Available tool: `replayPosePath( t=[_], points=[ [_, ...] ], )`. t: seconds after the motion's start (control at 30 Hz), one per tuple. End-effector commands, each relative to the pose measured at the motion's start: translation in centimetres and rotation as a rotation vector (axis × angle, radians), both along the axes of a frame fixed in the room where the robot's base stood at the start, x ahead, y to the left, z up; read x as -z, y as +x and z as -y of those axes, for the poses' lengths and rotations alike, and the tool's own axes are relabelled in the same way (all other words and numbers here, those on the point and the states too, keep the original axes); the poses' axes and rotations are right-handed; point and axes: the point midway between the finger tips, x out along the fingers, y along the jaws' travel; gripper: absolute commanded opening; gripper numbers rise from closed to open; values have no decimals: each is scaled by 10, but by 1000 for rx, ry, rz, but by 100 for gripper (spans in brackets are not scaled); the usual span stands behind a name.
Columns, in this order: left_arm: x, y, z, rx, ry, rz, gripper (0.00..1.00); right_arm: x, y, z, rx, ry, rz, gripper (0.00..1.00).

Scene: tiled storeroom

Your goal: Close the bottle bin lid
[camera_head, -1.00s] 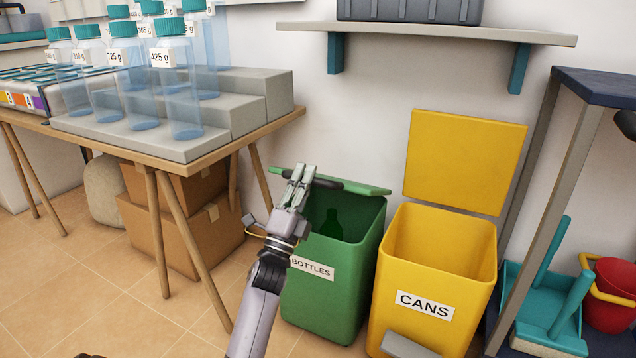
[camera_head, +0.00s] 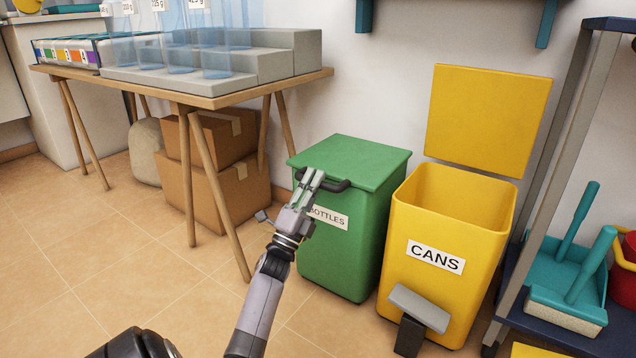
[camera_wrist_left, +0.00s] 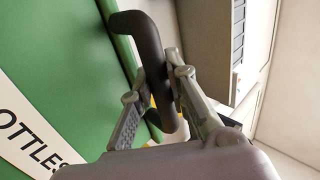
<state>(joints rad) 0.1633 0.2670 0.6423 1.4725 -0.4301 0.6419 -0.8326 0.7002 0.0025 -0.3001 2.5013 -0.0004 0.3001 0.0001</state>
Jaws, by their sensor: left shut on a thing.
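The green bottle bin (camera_head: 340,250) stands on the floor by the wall, its front label partly hidden by my arm. Its green lid (camera_head: 350,160) lies flat over the top, with no visible gap. My left gripper (camera_head: 314,184) is at the lid's front edge, shut on the dark lid handle (camera_head: 338,186). In the left wrist view the curved handle (camera_wrist_left: 151,65) passes between the two fingers (camera_wrist_left: 155,90), beside the green bin. My right gripper is not in view.
A yellow cans bin (camera_head: 440,255) with its lid raised stands to the right. A shelf with a teal dustpan (camera_head: 570,270) is far right. The front-left floor is clear.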

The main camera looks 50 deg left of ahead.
Motion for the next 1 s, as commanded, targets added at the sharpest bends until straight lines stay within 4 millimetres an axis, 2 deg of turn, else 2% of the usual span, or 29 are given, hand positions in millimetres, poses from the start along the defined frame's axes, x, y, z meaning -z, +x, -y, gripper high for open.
replayPosePath(
  t=[0.33,0.67,0.77,1.0],
  points=[
    [-1,0,0,1,1,2,36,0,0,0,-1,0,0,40],
    [-5,0,0,0,2,1,36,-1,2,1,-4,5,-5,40],
    [-16,0,0,0,5,3,36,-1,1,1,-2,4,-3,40],
    [-63,0,1,0,7,4,36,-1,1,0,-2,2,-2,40]
  ],
)
